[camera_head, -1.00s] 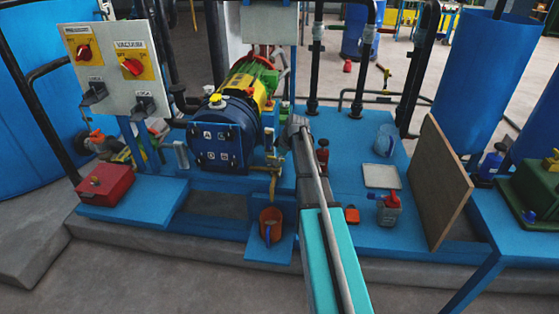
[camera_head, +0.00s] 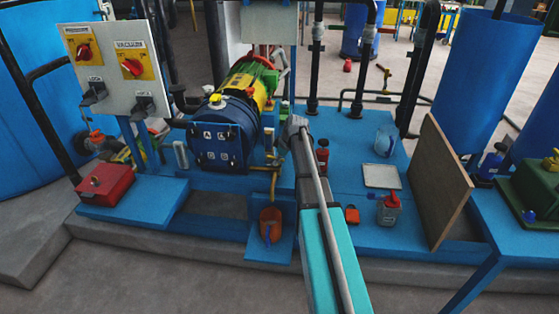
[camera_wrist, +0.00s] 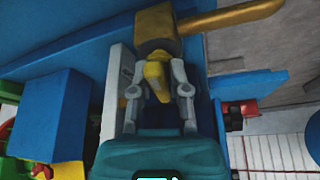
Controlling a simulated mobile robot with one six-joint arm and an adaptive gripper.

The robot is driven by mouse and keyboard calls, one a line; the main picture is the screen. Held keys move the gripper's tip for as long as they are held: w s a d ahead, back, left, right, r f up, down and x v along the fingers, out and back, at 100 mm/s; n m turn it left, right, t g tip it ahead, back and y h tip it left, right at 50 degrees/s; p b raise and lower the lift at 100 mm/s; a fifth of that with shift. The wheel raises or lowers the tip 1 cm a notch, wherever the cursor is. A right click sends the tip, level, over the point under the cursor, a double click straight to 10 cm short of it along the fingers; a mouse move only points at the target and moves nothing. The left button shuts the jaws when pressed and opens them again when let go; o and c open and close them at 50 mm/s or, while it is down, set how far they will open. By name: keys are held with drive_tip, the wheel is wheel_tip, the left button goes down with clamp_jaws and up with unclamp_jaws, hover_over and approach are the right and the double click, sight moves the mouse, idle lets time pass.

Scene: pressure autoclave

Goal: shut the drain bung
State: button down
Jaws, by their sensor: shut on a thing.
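The drain bung (camera_wrist: 155,72) shows in the wrist view as a yellow piece just below a brass-brown fitting (camera_wrist: 158,32). My gripper (camera_wrist: 158,84) has a grey finger on each side of it and is shut on it. In the head view my arm reaches to the right side of the blue pump (camera_head: 222,137), and my fingers and the bung cannot be made out clearly. A brass pipe (camera_head: 273,182) bends down there above an orange bucket (camera_head: 270,216).
A red box (camera_head: 104,183) and a switch panel (camera_head: 117,64) stand to the left. On the blue platform to the right are a clear container with a red top (camera_head: 388,209), a small red-orange item (camera_head: 352,214) and a leaning board (camera_head: 438,182).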

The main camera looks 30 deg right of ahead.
drive_tip(key=shift+a, duration=0.25)
idle(0.7)
drive_tip(key=c, duration=0.8)
unclamp_jaws()
drive_tip(key=shift+o, duration=1)
drive_tip(key=shift+d, duration=0.1)
